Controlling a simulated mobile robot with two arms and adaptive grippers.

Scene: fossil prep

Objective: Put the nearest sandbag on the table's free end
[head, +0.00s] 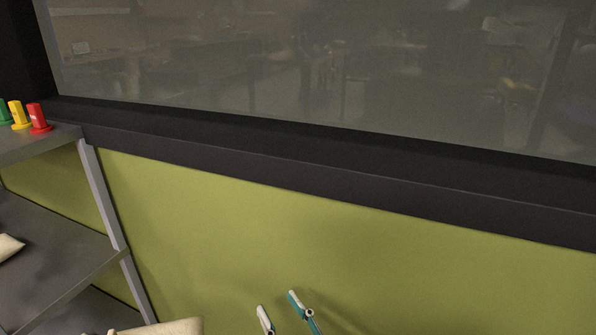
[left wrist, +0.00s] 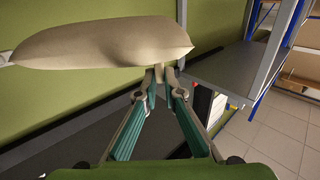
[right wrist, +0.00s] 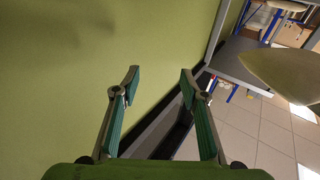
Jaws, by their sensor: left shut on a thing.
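A beige sandbag (left wrist: 100,45) is in the left wrist view, with my left gripper (left wrist: 160,72) shut on its edge. The bag hangs off to the left of the fingertips and appears clear of any surface. It also shows at the bottom edge of the head view (head: 165,328), mostly cut off, and at the right of the right wrist view (right wrist: 288,75). My right gripper (right wrist: 161,72) is open and empty in front of the green wall; its fingers show low in the head view (head: 278,300). Another sandbag (head: 9,247) lies on a shelf at the far left. The table is not clearly in view.
A grey metal shelf rack (head: 102,195) stands at the left against the green wall (head: 220,235). Green, yellow and red pieces (head: 37,118) stand on its top. A dark-framed window (head: 330,70) is above the wall. Tiled floor (right wrist: 250,135) shows at right.

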